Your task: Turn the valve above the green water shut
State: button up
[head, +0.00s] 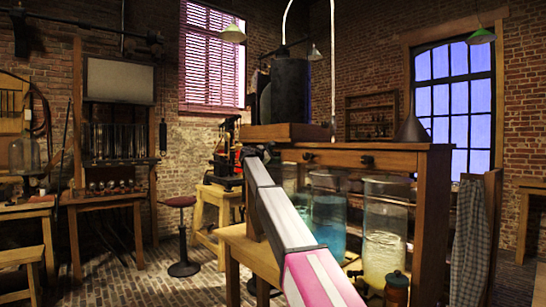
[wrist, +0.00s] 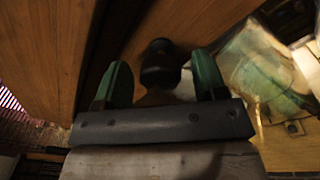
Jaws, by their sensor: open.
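In the wrist view, the two green fingers of my gripper (wrist: 162,70) are open. A dark round valve knob (wrist: 160,62) shows between the fingers, with a gap on each side; its depth relative to the tips is unclear. In the head view, my arm hides the gripper and the left part of the bench front. Two dark valve knobs, one in the middle (head: 308,157) and one at right (head: 367,160), sit on the wooden rail. A partly hidden jar (head: 291,180) stands behind my arm; its water looks greenish. A jar in the wrist view (wrist: 262,72) has a green-yellow tint.
A jar of blue water (head: 329,222) and a jar of pale yellow water (head: 385,245) stand under the rail (head: 405,158). A black cylinder (head: 290,92) and a grey funnel (head: 411,128) stand on top. A small brown bottle (head: 396,290) is at the front.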

jog(key=shift+w+d, duration=0.1)
jog(key=c, duration=0.9)
jog(key=shift+m, duration=0.3)
jog(key=m, duration=0.4)
jog(key=shift+f+h, duration=0.1)
jog(key=shift+h, duration=0.2)
jog(key=m, duration=0.5)
jog(key=m+h, duration=0.1)
jog(key=m, duration=0.4)
jog(key=shift+f+m+g+h, duration=0.1)
jog(key=shift+m+g+h, duration=0.25)
jog(key=shift+m, duration=1.85)
